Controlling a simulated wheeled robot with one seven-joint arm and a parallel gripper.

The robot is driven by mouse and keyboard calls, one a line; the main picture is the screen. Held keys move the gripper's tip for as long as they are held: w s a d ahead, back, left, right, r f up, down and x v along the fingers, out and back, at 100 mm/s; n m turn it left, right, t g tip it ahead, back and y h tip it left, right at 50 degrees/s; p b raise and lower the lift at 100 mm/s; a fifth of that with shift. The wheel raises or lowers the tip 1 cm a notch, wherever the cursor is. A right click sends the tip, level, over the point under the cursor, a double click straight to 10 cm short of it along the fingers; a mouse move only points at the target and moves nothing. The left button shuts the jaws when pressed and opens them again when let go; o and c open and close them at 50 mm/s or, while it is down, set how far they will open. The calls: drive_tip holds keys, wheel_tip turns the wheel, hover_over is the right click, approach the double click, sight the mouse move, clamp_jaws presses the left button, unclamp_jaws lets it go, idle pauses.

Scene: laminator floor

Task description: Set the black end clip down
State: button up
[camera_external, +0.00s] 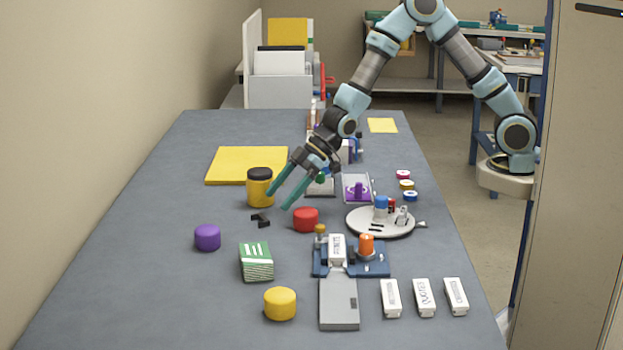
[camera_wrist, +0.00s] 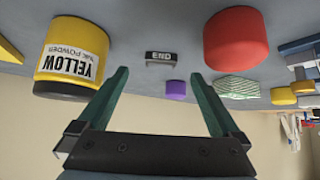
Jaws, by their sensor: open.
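The black end clip (camera_external: 261,220) lies on the grey table, just in front of the yellow ink powder jar. In the wrist view the clip (camera_wrist: 161,57) shows its white END label and stands apart from both fingertips. My gripper (camera_external: 277,201) is open and empty, its two green fingers spread. It is up and to the right of the clip in the external view. In the wrist view the clip appears beyond the gap between the fingertips (camera_wrist: 160,73). Nothing hides the clip.
The yellow jar (camera_external: 259,190) with a black lid and a red round block (camera_external: 305,219) flank the clip closely. A purple block (camera_external: 207,237) and a green-and-white stack (camera_external: 256,261) are nearer the front. The table (camera_external: 150,255) is clear at the left.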

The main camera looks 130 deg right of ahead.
sight(262, 217)
drive_tip(key=shift+p+x, duration=0.5)
drive_tip(key=shift+x, duration=2.2)
drive_tip(key=shift+a, duration=0.1)
drive_tip(key=shift+c, duration=0.4)
drive_tip(key=c, duration=1.5)
drive_tip(key=shift+o, duration=0.2)
drive_tip(key=shift+r, duration=0.2)
